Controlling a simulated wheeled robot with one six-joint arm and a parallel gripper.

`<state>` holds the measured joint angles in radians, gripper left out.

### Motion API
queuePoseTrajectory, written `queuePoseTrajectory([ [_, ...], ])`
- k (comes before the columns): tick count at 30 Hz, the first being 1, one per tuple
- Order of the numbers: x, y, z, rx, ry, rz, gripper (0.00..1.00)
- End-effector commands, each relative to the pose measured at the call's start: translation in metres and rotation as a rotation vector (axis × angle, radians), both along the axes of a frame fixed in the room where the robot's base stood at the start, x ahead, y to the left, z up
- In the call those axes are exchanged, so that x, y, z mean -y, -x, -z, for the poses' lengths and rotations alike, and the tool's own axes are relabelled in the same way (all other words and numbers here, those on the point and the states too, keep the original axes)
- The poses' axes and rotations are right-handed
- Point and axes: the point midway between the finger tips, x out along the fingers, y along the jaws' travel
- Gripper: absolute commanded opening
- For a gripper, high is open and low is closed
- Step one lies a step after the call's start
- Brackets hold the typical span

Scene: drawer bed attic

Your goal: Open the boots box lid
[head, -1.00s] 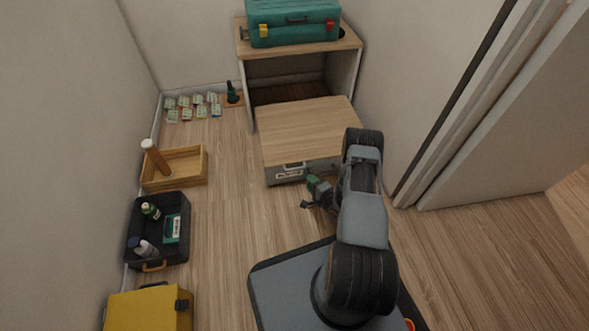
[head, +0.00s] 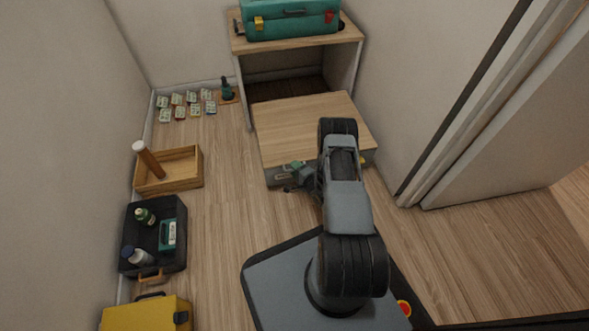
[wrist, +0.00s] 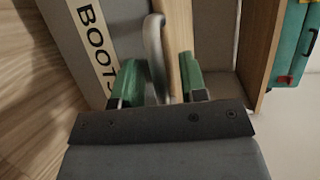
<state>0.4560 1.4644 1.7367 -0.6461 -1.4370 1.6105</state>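The boots box (head: 365,158) is a low grey box with a wood-topped lid (head: 300,118), which lies flat and closed. In the wrist view its grey front (wrist: 70,30) carries a "BOOTS" label (wrist: 92,38), and a light metal handle (wrist: 153,38) stands out beside the lid's wooden edge (wrist: 182,25). My gripper (head: 291,177) is at the box front. In the wrist view its green fingers (wrist: 159,80) are apart, with the handle between them and gaps visible. In the head view my arm hides part of the front.
A wooden shelf unit (head: 350,75) with a teal case (head: 290,20) stands behind the box. Along the left wall are a wooden tray (head: 195,180), a black open case (head: 180,235) and a yellow case (head: 140,315). Floor between them and the box is clear.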

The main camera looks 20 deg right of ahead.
Motion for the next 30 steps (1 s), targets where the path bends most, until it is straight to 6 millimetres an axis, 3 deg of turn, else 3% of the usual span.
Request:
queuePoseTrajectory([
  [3, 0.000, 0.000, 0.000, 0.000, 0.000, 0.001, 0.39],
  [15, -0.002, 0.000, 0.001, -0.003, 0.000, -0.004, 0.01],
  [25, -0.003, 0.001, 0.001, -0.008, -0.002, -0.006, 0.00],
  [30, -0.011, 0.000, -0.014, -0.030, -0.006, -0.020, 0.00],
])
